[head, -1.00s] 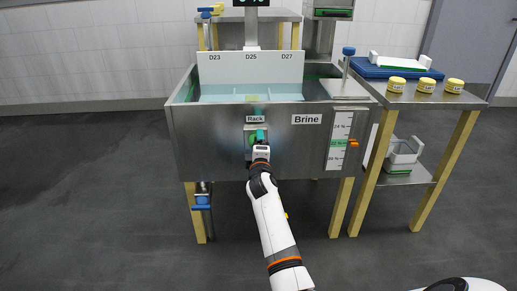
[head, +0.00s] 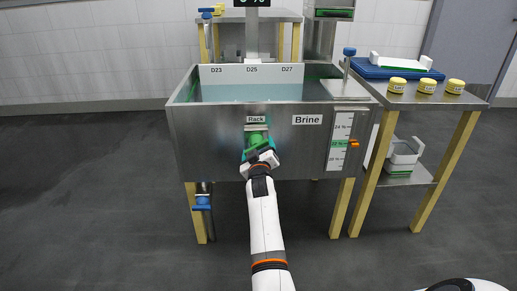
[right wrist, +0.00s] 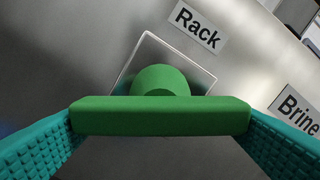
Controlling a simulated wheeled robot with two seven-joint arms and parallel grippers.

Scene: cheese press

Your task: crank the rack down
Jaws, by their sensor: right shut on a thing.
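The green rack crank (head: 257,139) is on the steel front of the brine tank, under the "Rack" label (head: 256,119). In the right wrist view it is a green bar (right wrist: 160,116) on a round hub, in front of a square plate (right wrist: 150,52). My right gripper (head: 260,152) is shut on the bar, with a teal finger at each end. The hand is tilted in the head view. The tank (head: 215,139) holds pale blue liquid (head: 250,92) with an even surface; I see no rack in it. My left gripper is not in view.
A scale strip (head: 340,142) with an orange marker (head: 353,144) is right of the "Brine" label (head: 307,119). A side table (head: 405,99) at right holds yellow-lidded jars and a blue board (head: 385,69). A blue-handled valve (head: 202,200) hangs below left. The floor in front is clear.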

